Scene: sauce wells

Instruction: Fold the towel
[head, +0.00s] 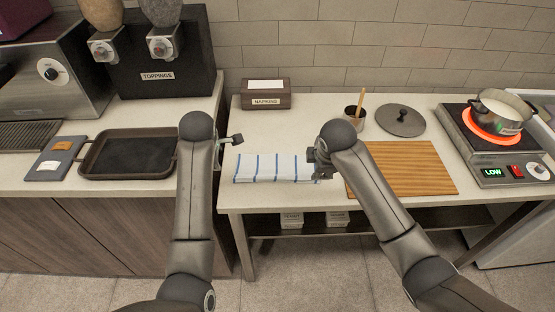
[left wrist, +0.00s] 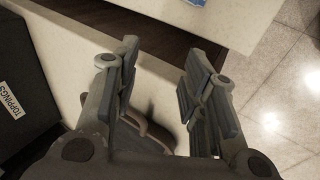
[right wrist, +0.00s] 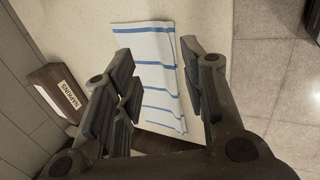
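The towel (head: 272,168) is white with blue stripes. It lies as a flat, narrow strip near the front edge of the right counter, left of the wooden board. In the right wrist view the towel (right wrist: 155,62) shows between and beyond my open right gripper (right wrist: 160,88), with nothing held. In the head view my right gripper (head: 318,162) is at the towel's right end and hides part of it; I cannot tell whether they touch. My left gripper (head: 234,139) is left of the towel, near the gap between the counters. The left wrist view shows this gripper (left wrist: 162,62) open and empty.
The wooden board (head: 405,168) lies right of the towel. Behind are the napkin box (head: 265,101), a cup (head: 354,118) and a lid (head: 400,122). A pot (head: 500,108) sits on a glowing burner at far right. A dark tray (head: 128,155) is on the left counter.

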